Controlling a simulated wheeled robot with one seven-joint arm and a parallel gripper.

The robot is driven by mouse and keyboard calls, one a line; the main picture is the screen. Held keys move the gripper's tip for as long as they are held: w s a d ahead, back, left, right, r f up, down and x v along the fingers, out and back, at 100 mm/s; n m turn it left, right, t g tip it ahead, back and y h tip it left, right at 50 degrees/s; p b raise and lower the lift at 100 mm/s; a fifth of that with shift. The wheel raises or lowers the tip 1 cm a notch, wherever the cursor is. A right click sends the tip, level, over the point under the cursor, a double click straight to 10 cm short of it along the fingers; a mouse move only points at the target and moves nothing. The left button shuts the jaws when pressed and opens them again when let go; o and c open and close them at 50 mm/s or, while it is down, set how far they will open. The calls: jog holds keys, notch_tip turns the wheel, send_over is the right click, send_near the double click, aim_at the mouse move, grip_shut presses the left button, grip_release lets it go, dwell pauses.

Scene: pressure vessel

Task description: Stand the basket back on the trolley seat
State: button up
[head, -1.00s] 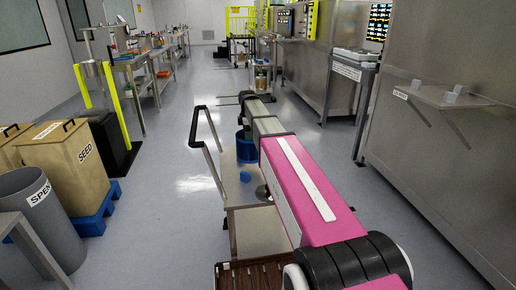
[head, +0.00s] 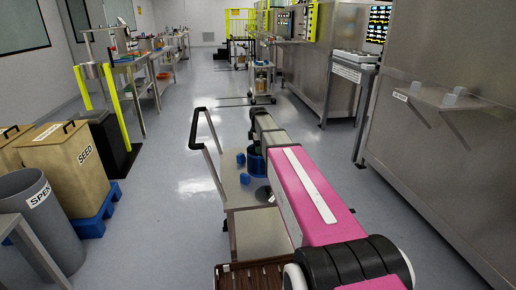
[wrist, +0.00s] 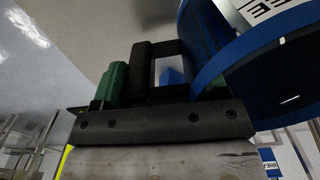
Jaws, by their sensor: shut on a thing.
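The blue basket (head: 257,161) shows in the head view at the end of my arm, partly hidden by it, over the trolley's right side. In the wrist view its curved blue wall and white label (wrist: 275,10) fill the upper right. My gripper (wrist: 165,75) is shut on the basket, beside its wall; the exact contact is hard to see. The trolley (head: 232,195) is a grey metal frame with a black handle (head: 200,112) at its left. Two small blue pieces (head: 245,178) (head: 241,159) lie on it, left of the basket. I cannot make out the seat.
A brown slatted surface (head: 250,278) is at the bottom. Left are a grey bin (head: 40,215) and a tan SEED box (head: 75,160) on a blue pallet. A steel vessel wall with a shelf (head: 450,100) stands right.

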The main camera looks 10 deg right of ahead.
jog(key=o, duration=1.3)
jog(key=shift+c, duration=0.2)
notch_tip(320, 180, up, 12)
